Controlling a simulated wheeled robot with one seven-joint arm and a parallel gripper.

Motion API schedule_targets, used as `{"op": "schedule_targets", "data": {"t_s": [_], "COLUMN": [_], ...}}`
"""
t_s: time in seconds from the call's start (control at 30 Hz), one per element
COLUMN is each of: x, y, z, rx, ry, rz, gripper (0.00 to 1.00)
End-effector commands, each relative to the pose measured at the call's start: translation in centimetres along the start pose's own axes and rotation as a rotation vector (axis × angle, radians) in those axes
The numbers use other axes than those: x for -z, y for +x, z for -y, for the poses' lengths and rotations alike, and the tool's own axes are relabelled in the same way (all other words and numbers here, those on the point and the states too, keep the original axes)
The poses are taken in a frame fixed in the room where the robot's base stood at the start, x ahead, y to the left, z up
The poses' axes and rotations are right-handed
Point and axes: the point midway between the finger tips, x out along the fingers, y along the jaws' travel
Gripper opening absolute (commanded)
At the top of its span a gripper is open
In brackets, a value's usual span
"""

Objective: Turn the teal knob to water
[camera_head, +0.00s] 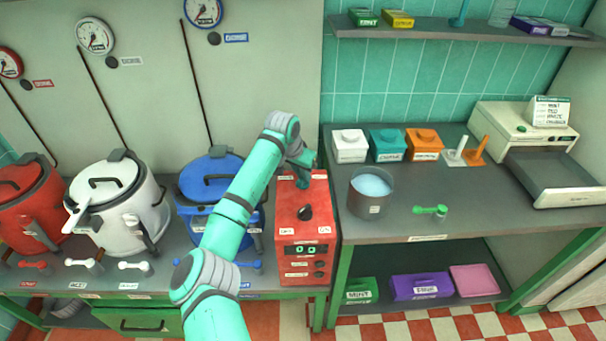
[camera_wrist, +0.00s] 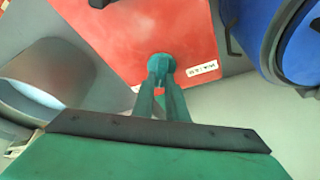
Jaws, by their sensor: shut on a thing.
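The teal knob (camera_wrist: 161,64) sits on the red face of the control box (camera_wrist: 125,40), seen in the wrist view. My gripper (camera_wrist: 160,86) is shut on the knob, with one finger on either side of it. A small white label (camera_wrist: 204,70) lies beside the knob; its words are upside down and too blurred to read. In the head view the red box (camera_head: 291,210) stands on the counter, and my gripper (camera_head: 301,179) reaches down to its top end. My gripper and wrist mostly hide the knob there, so which way it points cannot be told.
A black knob (camera_head: 305,213) and a green display (camera_head: 305,249) are lower on the red box. A blue kettle (camera_head: 197,178) stands close at its left. A grey pot of pale blue contents (camera_head: 371,205) stands at its right. The right counter's front is mostly clear.

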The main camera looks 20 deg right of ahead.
Motion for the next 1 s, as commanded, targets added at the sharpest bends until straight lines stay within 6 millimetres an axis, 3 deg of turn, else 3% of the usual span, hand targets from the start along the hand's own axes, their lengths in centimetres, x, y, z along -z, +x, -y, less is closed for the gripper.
{"op": "schedule_targets", "data": {"t_s": [1.0], "x": [0.12], "y": [-0.02], "z": [-0.01], "rx": [0.365], "ry": [-0.883], "rz": [-0.002], "gripper": [0.0]}}
